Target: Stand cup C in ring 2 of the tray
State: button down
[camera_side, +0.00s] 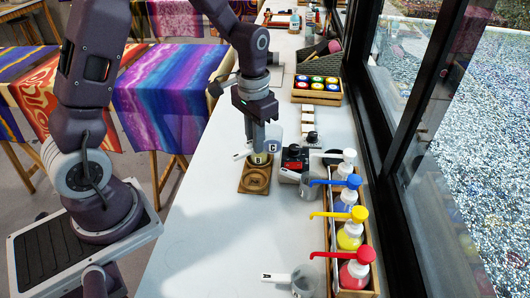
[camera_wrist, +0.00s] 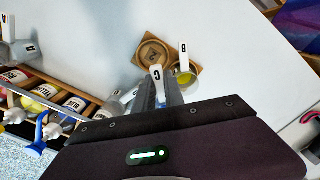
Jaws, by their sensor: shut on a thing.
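My gripper (camera_side: 264,146) is shut on cup C, a clear grey cup (camera_side: 277,138) with a white handle marked C (camera_wrist: 156,72). It holds the cup above the back part of the wooden tray (camera_side: 243,187). The tray also shows in the wrist view (camera_wrist: 139,57), with one empty ring (camera_wrist: 152,54) in sight beside the C handle. Cup B (camera_wrist: 185,78), with yellow contents and a white handle marked B, stands at the tray's other ring. In the side view cup B (camera_side: 258,159) is partly hidden by my gripper. Most of cup C's body is hidden in the wrist view.
A wooden rack of pump bottles (camera_side: 349,236) runs along the window side. Another clear cup (camera_side: 304,281) with a white handle stands near the front. A red and black device (camera_side: 292,160) is close right of the tray. The table left of the tray is clear.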

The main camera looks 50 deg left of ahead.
jog(key=s+a+f+m, duration=0.2)
jog(key=s+a+m, duration=0.4)
jog(key=s+m, duration=0.3)
jog(key=shift+w+d+f, duration=0.65)
jog(key=shift+w+d, duration=0.15)
jog(key=shift+w, duration=0.05)
jog(key=shift+w+d+f, duration=0.6)
jog(key=shift+w+d, duration=0.15)
jog(key=shift+w, duration=0.1)
jog(key=shift+f, duration=0.85)
jog(key=shift+w+d+f, duration=0.1)
jog(key=shift+f, duration=0.35)
jog(key=c, duration=1.3)
grip_release()
jog(key=shift+c, duration=0.2)
